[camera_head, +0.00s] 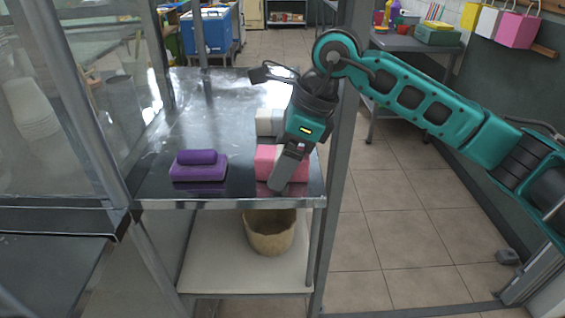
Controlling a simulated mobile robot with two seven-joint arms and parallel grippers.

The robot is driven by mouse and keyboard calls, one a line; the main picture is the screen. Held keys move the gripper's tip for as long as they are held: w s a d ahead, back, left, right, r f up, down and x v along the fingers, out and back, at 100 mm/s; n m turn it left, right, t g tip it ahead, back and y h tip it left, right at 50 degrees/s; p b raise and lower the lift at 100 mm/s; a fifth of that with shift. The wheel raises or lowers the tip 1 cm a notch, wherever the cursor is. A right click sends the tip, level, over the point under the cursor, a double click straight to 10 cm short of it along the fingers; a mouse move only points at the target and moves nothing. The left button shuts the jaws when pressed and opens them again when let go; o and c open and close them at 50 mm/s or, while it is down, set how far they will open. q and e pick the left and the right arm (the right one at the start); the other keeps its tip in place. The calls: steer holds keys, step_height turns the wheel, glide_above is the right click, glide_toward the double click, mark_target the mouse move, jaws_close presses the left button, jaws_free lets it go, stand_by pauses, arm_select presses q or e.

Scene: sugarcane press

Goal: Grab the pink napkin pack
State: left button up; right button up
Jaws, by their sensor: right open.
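The pink napkin pack (263,162) lies near the front right corner of the metal table (158,187). My right gripper (279,183) points down over the pack and covers its middle. Pink shows on both sides of the gripper. The gripper is open; whether its fingers straddle or touch the pack is hard to see, because one finger hides the other. My left gripper is not in view.
A purple pack (198,171) with a smaller purple piece on top lies to the left on the table. A whitish block (265,122) stands behind the pink pack. A metal post (340,190) rises just right of it. A woven basket (270,235) sits on the lower shelf.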

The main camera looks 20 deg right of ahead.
steer(key=c, duration=1)
steer(key=shift+c, duration=0.5)
steer(key=shift+r, duration=0.15)
